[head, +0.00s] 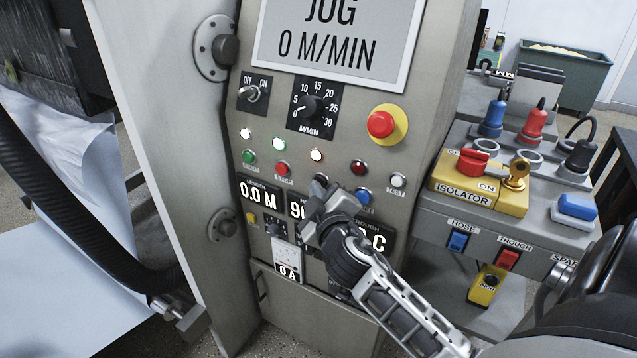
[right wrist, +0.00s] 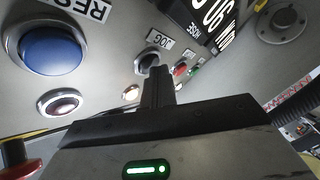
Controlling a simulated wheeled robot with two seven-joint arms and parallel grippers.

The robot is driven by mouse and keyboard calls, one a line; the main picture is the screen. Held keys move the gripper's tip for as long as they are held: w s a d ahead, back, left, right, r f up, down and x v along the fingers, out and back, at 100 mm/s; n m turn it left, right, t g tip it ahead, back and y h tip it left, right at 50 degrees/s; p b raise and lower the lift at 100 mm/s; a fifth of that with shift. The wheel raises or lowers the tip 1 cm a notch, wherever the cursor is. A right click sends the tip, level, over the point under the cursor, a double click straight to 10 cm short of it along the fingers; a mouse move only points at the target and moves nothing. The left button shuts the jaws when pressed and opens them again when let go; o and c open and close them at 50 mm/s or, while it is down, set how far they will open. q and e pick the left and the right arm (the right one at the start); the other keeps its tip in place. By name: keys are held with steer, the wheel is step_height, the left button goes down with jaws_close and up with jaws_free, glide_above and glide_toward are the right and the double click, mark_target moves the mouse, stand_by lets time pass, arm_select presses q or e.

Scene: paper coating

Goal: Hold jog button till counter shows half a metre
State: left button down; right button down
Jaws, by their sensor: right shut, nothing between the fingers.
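The jog button (right wrist: 147,63) is a dark round button under a JOG label in the right wrist view. My right gripper (head: 318,190) is shut and empty, its tips at the panel (head: 215,270) over the jog button's place in the head view. In the right wrist view the closed fingertips (right wrist: 157,72) overlap the button's lower edge; I cannot tell whether they press it. The counter (head: 260,196) reads 0.0 M. The large display (head: 335,33) reads JOG, 0 M/MIN. My left gripper is not in view.
A red emergency button (head: 381,124) on yellow and a speed dial (head: 312,107) sit above. A blue reset button (right wrist: 45,48) is close beside the jog button. An isolator box (head: 478,190) with a red switch and key stands at right. A black hose (head: 90,245) hangs at left.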

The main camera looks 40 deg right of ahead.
stand_by(0.8)
steer(key=shift+s+a, duration=0.35)
steer(key=shift+a, duration=0.4)
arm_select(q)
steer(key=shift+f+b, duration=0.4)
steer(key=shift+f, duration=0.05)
arm_select(e)
steer(key=shift+s+a, duration=0.3)
steer(key=shift+a, duration=0.5)
steer(key=shift+s+a, duration=0.35)
steer(key=shift+a, duration=0.4)
steer(key=shift+s+a, duration=0.3)
steer(key=shift+a, duration=0.5)
